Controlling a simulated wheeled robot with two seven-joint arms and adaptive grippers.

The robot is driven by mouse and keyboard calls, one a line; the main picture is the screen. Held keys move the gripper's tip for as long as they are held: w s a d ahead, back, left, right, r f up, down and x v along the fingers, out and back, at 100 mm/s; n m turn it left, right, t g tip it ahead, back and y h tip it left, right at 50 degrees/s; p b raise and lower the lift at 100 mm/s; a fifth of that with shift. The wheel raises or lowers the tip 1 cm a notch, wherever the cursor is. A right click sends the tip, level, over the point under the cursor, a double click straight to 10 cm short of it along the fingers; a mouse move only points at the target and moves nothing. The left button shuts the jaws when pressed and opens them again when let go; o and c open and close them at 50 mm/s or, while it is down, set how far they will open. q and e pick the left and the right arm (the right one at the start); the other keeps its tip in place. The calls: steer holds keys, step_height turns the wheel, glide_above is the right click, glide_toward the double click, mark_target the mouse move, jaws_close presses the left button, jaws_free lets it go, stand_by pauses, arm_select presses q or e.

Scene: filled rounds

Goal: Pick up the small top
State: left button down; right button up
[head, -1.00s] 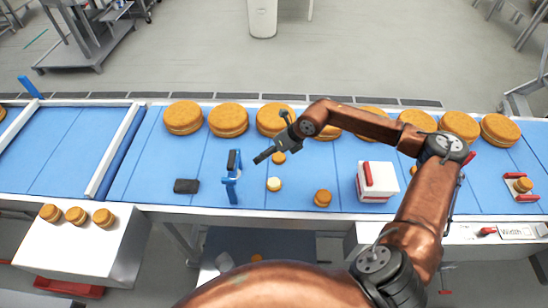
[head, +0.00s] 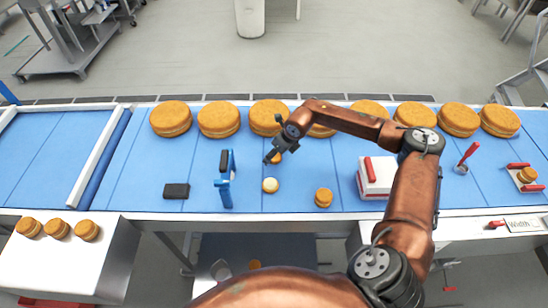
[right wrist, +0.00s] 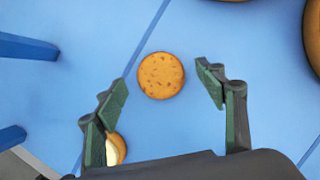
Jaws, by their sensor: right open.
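The small top (right wrist: 161,76) is a round, speckled golden-brown disc lying flat on the blue surface. In the head view the small top (head: 276,159) is partly hidden by my right gripper (head: 271,157). In the right wrist view my right gripper (right wrist: 163,82) is open and empty, its two dark green fingers apart with the top between and slightly ahead of them. A small round with pale filling on it (head: 270,185) sits just nearer; in the right wrist view this filled round (right wrist: 116,150) is partly hidden by the left finger. My left gripper is not in view.
A blue upright stand (head: 225,185) and a dark block (head: 176,191) are on the left. A small stacked round (head: 324,198) and a white box with a red handle (head: 377,178) are on the right. Several large rounds (head: 219,119) line the back.

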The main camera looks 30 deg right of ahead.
steer(key=shift+w+f, duration=0.15)
steer(key=shift+f, duration=0.3)
steer(key=shift+c, duration=0.2)
steer(key=c, duration=0.8)
steer(key=shift+c, duration=0.2)
steer(key=shift+r, duration=0.15)
